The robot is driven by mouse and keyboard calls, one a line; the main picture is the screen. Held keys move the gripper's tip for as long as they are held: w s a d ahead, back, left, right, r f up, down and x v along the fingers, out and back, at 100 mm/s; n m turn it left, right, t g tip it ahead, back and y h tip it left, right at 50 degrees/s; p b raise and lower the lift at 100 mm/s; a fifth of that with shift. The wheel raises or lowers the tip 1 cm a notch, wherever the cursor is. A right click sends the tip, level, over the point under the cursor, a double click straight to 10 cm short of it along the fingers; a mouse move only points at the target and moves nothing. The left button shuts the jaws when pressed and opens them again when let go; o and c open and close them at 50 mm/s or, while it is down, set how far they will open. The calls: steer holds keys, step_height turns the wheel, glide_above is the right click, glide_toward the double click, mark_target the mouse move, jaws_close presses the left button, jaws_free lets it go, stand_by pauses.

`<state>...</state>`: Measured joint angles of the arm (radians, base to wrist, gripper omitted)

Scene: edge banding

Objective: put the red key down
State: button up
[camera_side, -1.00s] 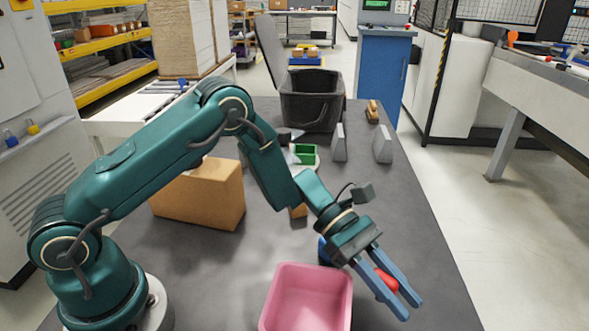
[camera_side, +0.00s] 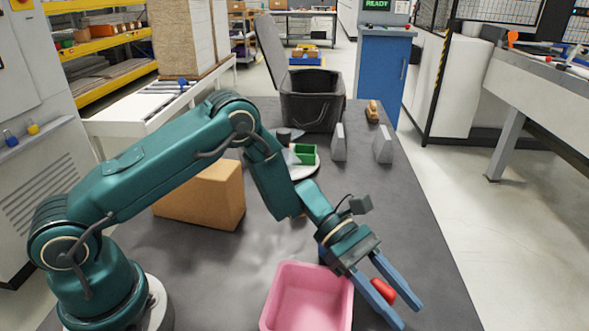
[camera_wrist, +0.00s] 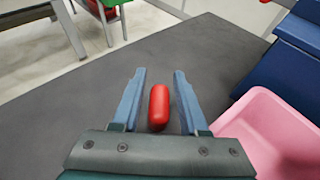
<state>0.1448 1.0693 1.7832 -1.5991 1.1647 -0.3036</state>
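The red key (camera_side: 383,291) is a small, rounded red block near the front right of the dark table (camera_side: 400,225). It also shows in the wrist view (camera_wrist: 159,107), lying lengthwise between my fingers. My gripper (camera_side: 411,317) has its two blue fingers spread, one on each side of the key. In the wrist view my gripper (camera_wrist: 160,71) shows a gap between the key and each finger. The key seems to lie on the table top; its underside is hidden.
A pink bin (camera_side: 276,300) stands just left of my gripper. A cardboard box (camera_side: 205,195), a round plate with a green tray (camera_side: 305,154), two grey upright blocks (camera_side: 383,148) and a black lidded bin (camera_side: 312,100) are farther back. The right table edge is close.

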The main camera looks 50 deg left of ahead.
steer(key=shift+s+a+f, duration=0.1)
steer(key=shift+s+f, duration=0.15)
steer(key=shift+f, duration=0.15)
steer(key=shift+r, duration=0.15)
steer(key=v, duration=0.5)
steer(key=r+v, duration=0.1)
steer(key=v, duration=0.5)
steer(key=shift+w+r, duration=0.15)
steer(key=shift+w, duration=0.05)
steer(key=shift+a+r, duration=0.1)
steer(key=shift+a, duration=0.15)
steer(key=s+a+r+m+y, duration=0.1)
steer(key=s+r+m+y, duration=0.5)
steer(key=s+m, duration=0.3)
steer(key=s+a+r+m+t+y, duration=0.3)
steer(key=s+a+m+t+y, duration=0.2)
steer(key=s+a+m+y, duration=0.2)
steer(key=shift+s+a+m+t+y, duration=0.3)
steer(key=shift+a+m, duration=0.5)
steer(key=shift+m, duration=0.2)
